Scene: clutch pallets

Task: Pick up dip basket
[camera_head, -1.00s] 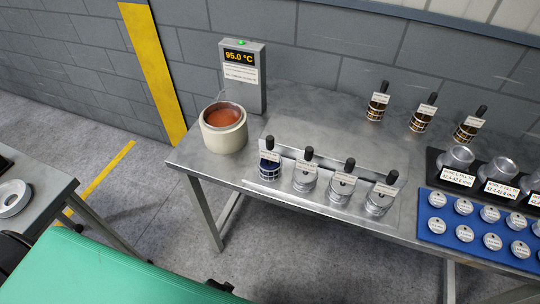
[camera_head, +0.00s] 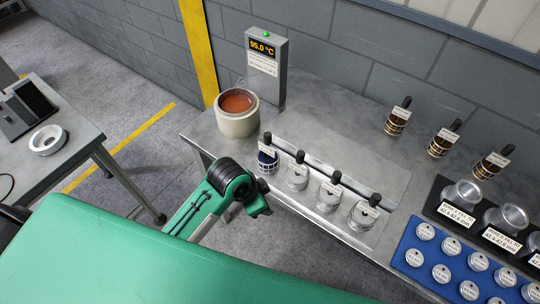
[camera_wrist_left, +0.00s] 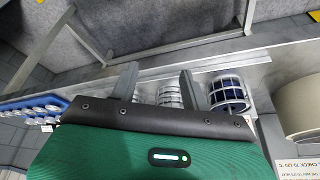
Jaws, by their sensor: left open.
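A dip basket holding something dark blue (camera_head: 267,163), with a black handle and white label, stands upright at the left end of a front row. Three silver baskets (camera_head: 297,178) with similar handles stand to its right. My left gripper (camera_head: 262,205) is beyond the table's front edge, below and slightly left of the blue-filled basket, apart from it. In the left wrist view its two grey fingers (camera_wrist_left: 157,88) are open and empty. The blue-filled basket (camera_wrist_left: 229,95) lies right of the right finger there, and silver baskets show beyond the fingers. My right gripper is not in view.
A cream pot (camera_head: 237,122) of orange-brown liquid stands behind the row, beside a grey controller (camera_head: 266,62) reading 95.0 °C. Three gold-coloured baskets (camera_head: 397,121) stand at the back. A blue tray (camera_head: 410,258) of discs is at the right. The table middle is mostly clear.

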